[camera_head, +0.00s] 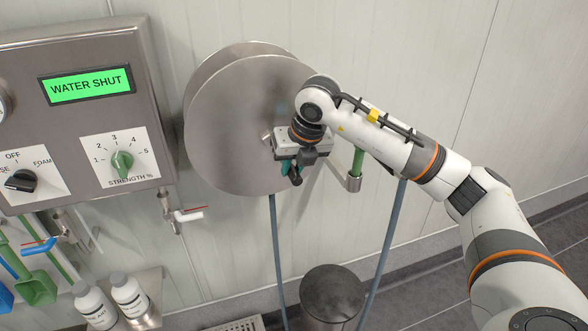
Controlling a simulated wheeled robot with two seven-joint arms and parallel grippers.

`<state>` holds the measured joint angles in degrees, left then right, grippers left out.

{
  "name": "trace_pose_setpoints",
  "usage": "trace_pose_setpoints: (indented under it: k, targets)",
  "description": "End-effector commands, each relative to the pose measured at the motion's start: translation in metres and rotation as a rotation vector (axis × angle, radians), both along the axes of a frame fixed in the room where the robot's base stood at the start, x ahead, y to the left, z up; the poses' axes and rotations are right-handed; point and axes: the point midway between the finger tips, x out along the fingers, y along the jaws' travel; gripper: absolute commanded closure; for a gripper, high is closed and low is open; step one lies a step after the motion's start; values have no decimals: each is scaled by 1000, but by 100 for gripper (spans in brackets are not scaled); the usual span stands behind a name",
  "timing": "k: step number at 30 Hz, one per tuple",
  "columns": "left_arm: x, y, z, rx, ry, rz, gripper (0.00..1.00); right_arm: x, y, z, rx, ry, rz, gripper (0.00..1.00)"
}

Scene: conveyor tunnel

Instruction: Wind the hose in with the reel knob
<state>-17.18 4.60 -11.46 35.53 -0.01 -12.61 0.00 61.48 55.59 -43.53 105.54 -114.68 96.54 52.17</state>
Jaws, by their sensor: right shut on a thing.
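The metal hose reel (230,120) is a large round disc on the wall at the centre of the view. My right gripper (290,172) is in front of the reel's lower right face, shut on the reel knob, which is mostly hidden by the fingers and wrist. The blue-grey hose (278,255) hangs down from below the reel. Another length of hose (388,245) rises at the right towards a green handle (357,160) in a metal holder, partly behind my right arm. My left gripper is not in view.
A steel control box (150,60) at the left has a green display reading "WATER SHUT". Valves (180,214), white bottles (128,296) and a green scoop (38,288) are below it. A dark round-topped bin (331,290) stands under the reel, beside a floor grate (235,325).

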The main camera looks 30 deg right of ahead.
Motion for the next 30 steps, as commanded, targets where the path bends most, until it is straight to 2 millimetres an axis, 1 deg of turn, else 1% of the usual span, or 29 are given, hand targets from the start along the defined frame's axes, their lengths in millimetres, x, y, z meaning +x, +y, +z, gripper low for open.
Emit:
trace_pose_setpoints:
  k: [1,6,8,15,18,27,30]
  targets:
    - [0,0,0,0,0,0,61,2,1,3,4,-11,1,95]
    - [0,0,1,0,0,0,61,2,2,4,4,-14,2,95]
    - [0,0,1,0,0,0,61,3,5,4,6,-14,3,95]
    - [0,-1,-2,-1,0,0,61,11,37,-3,8,-17,7,96]
    - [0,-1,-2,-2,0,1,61,13,45,-4,7,-17,5,95]
    - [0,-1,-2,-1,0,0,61,12,45,-6,2,-10,1,95]
    - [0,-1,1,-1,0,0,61,14,51,-3,3,-9,2,95]
